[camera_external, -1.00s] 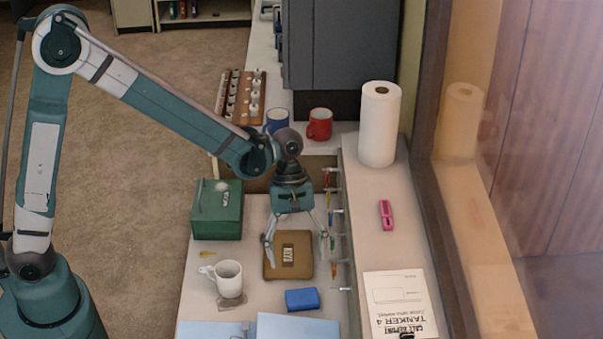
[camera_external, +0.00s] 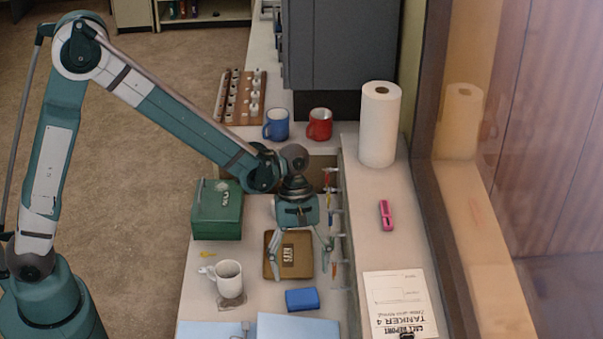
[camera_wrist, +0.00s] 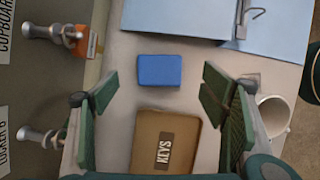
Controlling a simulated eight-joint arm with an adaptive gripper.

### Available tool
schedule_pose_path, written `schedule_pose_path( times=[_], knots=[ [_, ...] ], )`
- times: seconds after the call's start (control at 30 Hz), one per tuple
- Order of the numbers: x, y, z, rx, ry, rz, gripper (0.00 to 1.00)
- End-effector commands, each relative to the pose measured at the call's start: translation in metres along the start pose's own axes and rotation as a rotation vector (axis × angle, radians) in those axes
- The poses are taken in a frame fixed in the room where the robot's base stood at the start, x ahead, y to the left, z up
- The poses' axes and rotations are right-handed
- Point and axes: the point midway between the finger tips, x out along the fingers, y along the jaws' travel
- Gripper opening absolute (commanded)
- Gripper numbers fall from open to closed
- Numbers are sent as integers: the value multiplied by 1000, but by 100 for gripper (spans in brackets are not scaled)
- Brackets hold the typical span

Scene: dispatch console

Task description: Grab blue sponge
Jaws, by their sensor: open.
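The blue sponge (camera_external: 302,299) lies flat on the counter, just in front of the brown keys box (camera_external: 274,262) and close to the row of hooks. In the wrist view the blue sponge (camera_wrist: 160,71) is at the upper middle, ahead of the fingertips and between their lines. My gripper (camera_external: 303,275) is open and empty, above the keys box and behind the sponge. In the wrist view my gripper (camera_wrist: 160,90) shows its two green finger pads wide apart, with the keys box (camera_wrist: 178,125) below them.
A white mug (camera_external: 228,279) stands left of the sponge. A blue folder (camera_external: 297,327) lies just in front of it. The hooks with key tags (camera_external: 334,250) line the ledge at right. A green box (camera_external: 217,212) stands at back left. Paper towels (camera_external: 380,125) stand on the ledge.

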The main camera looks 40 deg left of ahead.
Motion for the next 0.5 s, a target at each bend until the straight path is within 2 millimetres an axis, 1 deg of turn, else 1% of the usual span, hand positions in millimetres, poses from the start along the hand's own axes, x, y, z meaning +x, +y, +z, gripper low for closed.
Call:
schedule_pose_path(
  times=[0.03,0.23,0.33,0.5],
  knots=[
    [9,0,-4,0,0,0,72],
    [30,0,-12,0,0,0,72],
    [35,0,-15,0,0,0,72],
    [37,0,-16,0,0,0,72]
  ],
)
